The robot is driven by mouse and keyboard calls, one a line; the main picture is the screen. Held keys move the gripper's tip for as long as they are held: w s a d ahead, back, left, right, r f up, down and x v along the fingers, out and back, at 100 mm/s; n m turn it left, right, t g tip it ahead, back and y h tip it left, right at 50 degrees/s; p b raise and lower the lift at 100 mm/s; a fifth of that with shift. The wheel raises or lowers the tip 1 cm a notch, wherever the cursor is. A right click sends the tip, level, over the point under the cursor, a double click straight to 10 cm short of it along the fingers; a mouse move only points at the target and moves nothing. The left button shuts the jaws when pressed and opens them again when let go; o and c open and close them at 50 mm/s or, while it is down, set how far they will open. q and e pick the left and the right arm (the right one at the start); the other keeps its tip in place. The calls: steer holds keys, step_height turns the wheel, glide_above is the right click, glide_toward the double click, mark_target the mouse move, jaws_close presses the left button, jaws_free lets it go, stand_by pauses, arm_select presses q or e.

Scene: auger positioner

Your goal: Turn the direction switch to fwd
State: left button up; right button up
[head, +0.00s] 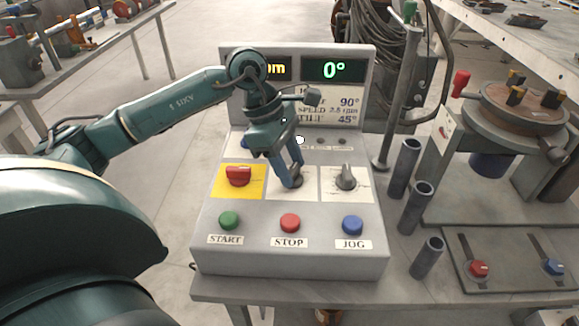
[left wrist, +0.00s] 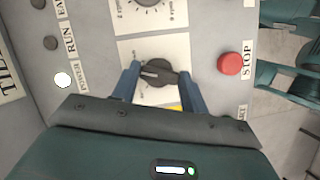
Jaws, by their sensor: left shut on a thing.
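The control box (head: 209,250) has three rotary switches side by side. The middle one, a dark grey knob (head: 296,181) on a white plate, is the switch that my left gripper (head: 289,172) is on. In the left wrist view the knob (left wrist: 157,72) sits between the two blue fingers of my left gripper (left wrist: 158,80), which are closed on its sides. My arm partly hides the knob and its plate in the head view. The plate's lettering is too small to read, so I cannot tell the marked position. My right gripper is not in view.
A red switch (head: 238,176) on yellow is left, a grey knob (head: 346,178) right. In front are green START (head: 229,220), red STOP (head: 290,223) and blue JOG (head: 352,225) buttons. A white lamp (left wrist: 62,80) is lit. The display (head: 334,70) reads 0°.

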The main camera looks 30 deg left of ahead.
arm_select(q)
steer(key=shift+w+m+g+b, duration=0.1)
steer(key=shift+m+g+b, duration=0.4)
steer(key=shift+m, duration=0.75)
steer(key=shift+w+m+g+b, duration=0.1)
steer(key=shift+m+g+b, duration=0.4)
steer(key=shift+m, duration=0.75)
steer(key=o, duration=1)
steer(key=p+v, duration=0.1)
steer(key=v, duration=1.2)
steer(key=shift+r, duration=0.1)
